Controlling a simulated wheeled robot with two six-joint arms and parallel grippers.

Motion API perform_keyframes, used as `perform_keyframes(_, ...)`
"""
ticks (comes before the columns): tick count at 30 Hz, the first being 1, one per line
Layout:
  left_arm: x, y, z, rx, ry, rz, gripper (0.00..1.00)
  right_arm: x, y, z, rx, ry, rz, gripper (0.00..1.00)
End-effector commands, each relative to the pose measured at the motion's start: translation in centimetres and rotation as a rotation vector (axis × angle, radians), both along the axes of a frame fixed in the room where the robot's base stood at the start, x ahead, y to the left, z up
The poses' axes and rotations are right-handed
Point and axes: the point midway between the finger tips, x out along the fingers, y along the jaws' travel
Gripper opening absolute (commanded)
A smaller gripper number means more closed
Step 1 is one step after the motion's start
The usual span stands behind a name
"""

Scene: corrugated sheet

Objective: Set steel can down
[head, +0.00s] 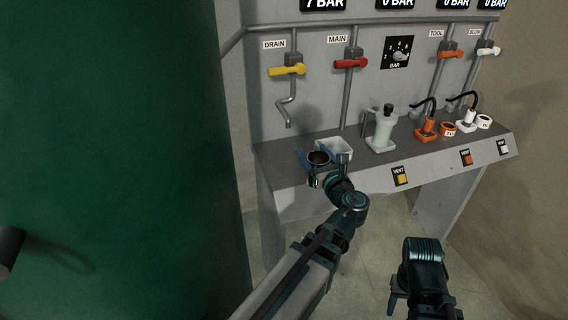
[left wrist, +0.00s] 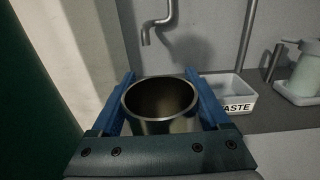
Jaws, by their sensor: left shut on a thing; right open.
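The steel can (left wrist: 160,112) is an open-topped metal cup, upright, with a dark, empty-looking inside. It sits between the blue fingers of my left gripper (left wrist: 164,100), which is shut on it. In the head view the can (head: 319,158) shows at the front left of the bench, with my left gripper (head: 318,165) around it. Its underside is hidden, so I cannot tell whether it touches the bench. My right gripper (head: 395,292) is low at the bottom of the head view, open, away from the bench.
A white tray marked WASTE (left wrist: 230,92) stands right of the can. The drain pipe (left wrist: 158,25) hangs behind the can. A pale bottle (head: 381,130), orange and white hose fittings stand further right on the grey bench (head: 408,135). A large green tank (head: 110,150) fills the left.

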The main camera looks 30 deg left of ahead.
Motion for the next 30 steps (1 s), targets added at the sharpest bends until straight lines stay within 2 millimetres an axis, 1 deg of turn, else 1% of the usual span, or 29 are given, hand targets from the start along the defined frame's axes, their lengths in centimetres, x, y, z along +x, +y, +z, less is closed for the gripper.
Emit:
perform_keyframes(1, -0.1, 0.8, 0.1, 0.000, 0.000, -0.002, 0.17, 0.0, 0.0, 0.1, 0.000, 0.000, 0.000, 0.50)
perform_keyframes(2, -0.1, 1.1, 0.1, 0.000, 0.000, -0.005, 0.17, 0.0, 0.0, 0.1, 0.000, 0.000, 0.000, 0.50)
perform_keyframes(8, 0.3, 1.7, 0.0, 0.000, 0.000, -0.011, 0.17, 0.0, 0.0, 0.0, 0.000, 0.000, 0.000, 0.50)
perform_keyframes(10, 1.0, 2.7, -0.2, 0.000, 0.000, -0.008, 0.17, 0.0, 0.0, -0.2, 0.000, 0.000, 0.000, 0.50)
perform_keyframes(11, 1.3, 3.2, -0.2, 0.000, 0.000, -0.008, 0.17, 0.0, 0.0, -0.2, 0.000, 0.000, 0.000, 0.50)
perform_keyframes(21, 6.2, 10.5, -1.1, 0.000, 0.000, -0.006, 0.17, 0.0, 0.0, -1.1, 0.000, 0.000, 0.000, 0.50)
perform_keyframes(24, 7.4, 12.3, -1.3, 0.000, 0.000, -0.008, 0.17, 0.0, 0.0, -1.3, 0.000, 0.000, 0.000, 0.50)
perform_keyframes(27, 8.3, 13.6, -1.4, 0.000, 0.000, -0.009, 0.17, 0.0, 0.0, -1.4, 0.000, 0.000, 0.000, 0.50)
perform_keyframes(30, 8.7, 14.4, -1.4, 0.000, 0.000, -0.010, 0.17, 0.0, 0.0, -1.4, 0.000, 0.000, 0.000, 0.50)
